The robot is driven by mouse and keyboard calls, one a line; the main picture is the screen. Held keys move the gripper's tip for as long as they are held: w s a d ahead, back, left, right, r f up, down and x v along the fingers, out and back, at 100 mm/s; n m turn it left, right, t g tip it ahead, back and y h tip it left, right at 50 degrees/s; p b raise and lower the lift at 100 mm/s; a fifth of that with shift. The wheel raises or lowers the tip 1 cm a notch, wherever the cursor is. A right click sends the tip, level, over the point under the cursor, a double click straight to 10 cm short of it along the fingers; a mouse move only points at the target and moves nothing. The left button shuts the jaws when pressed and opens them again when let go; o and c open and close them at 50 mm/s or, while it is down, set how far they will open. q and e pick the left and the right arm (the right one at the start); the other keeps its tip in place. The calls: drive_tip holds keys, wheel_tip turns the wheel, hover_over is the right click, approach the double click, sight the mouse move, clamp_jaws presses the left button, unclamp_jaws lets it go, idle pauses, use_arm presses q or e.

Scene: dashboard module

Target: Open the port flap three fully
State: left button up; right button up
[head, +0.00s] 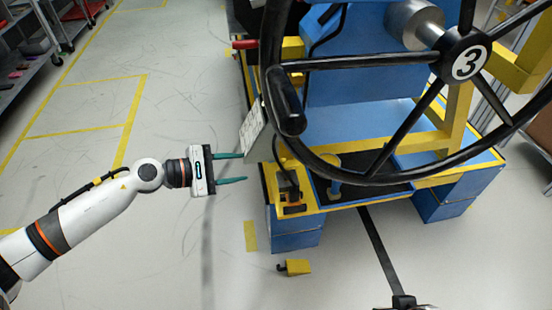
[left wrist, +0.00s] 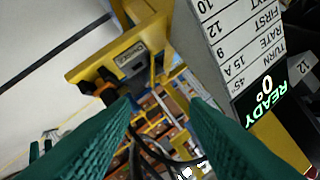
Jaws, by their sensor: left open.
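My left gripper (head: 245,167) is open and empty in the head view, its two green fingers pointing right at the module's left edge. In the left wrist view its fingers (left wrist: 163,106) frame an open gap. Ahead of them is a yellow bracket (left wrist: 103,62) with a grey socket plate (left wrist: 131,60) and a dark and orange fitting (left wrist: 103,88). The yellow corner (head: 310,200) with dark fittings is right of the fingers in the head view. I cannot make out which part is port flap three, or whether it is open.
A large black steering wheel (head: 288,112) with a hub marked 3 (head: 469,63) overhangs the blue and yellow module. A white printed panel (head: 254,130) stands close above the fingers; a READY display (left wrist: 265,102) shows too. A yellow block (head: 295,267) lies on the floor. Floor at left is clear.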

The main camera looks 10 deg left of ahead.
sight(281, 163)
use_arm(q)
drive_tip(key=x, duration=1.2)
drive_tip(key=shift+w, duration=0.1)
drive_tip(key=c, duration=0.9)
